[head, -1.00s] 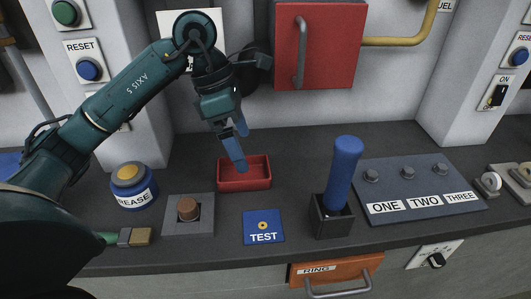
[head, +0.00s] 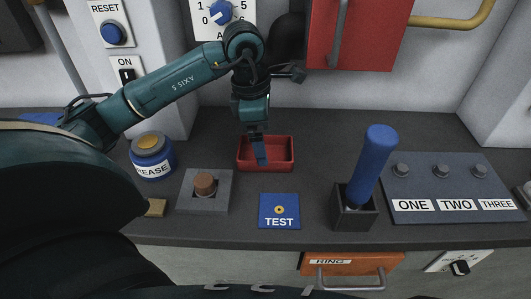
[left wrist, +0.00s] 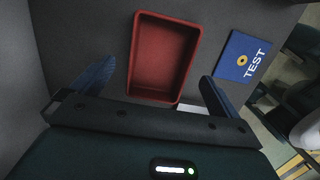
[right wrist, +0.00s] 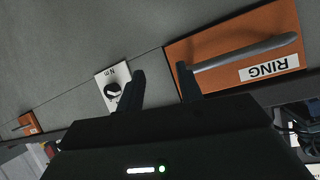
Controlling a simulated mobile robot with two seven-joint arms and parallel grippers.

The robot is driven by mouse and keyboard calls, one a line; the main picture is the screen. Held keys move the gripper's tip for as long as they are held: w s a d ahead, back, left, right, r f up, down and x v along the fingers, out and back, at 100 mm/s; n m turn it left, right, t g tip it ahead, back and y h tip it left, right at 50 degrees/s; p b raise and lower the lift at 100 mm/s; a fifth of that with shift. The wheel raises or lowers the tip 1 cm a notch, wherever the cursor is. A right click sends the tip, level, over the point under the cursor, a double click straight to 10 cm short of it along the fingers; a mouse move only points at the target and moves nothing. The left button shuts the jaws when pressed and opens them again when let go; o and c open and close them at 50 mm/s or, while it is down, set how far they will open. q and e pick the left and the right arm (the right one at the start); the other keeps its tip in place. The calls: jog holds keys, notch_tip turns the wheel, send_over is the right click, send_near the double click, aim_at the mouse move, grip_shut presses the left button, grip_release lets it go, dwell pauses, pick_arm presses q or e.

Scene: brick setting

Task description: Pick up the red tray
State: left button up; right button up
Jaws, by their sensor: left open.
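The red tray (head: 282,165) is a small, shallow, empty rectangular tray on the dark worktop, behind the blue TEST card. My left gripper (head: 259,155) points down over the tray in the head view, covering part of its middle. In the left wrist view the red tray (left wrist: 165,55) lies ahead of the open jaws, its length pointing away from the gripper. One finger is to each side of it, and nothing is held. My right gripper (right wrist: 162,85) is open and empty in the right wrist view, in front of the cabinet face below the worktop.
A blue-handled object stands in a dark holder (head: 354,215) right of the TEST card (head: 279,212). A red wall cabinet (head: 365,35) hangs behind. The orange RING drawer (right wrist: 240,45) is near my right gripper.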

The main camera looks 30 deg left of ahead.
pick_arm(q)
jog(key=shift+w+d+f, duration=0.1)
jog(key=shift+d+f, duration=0.1)
jog(key=shift+f, duration=1.3)
jog(key=shift+c, duration=0.3)
jog(key=c, duration=1.2)
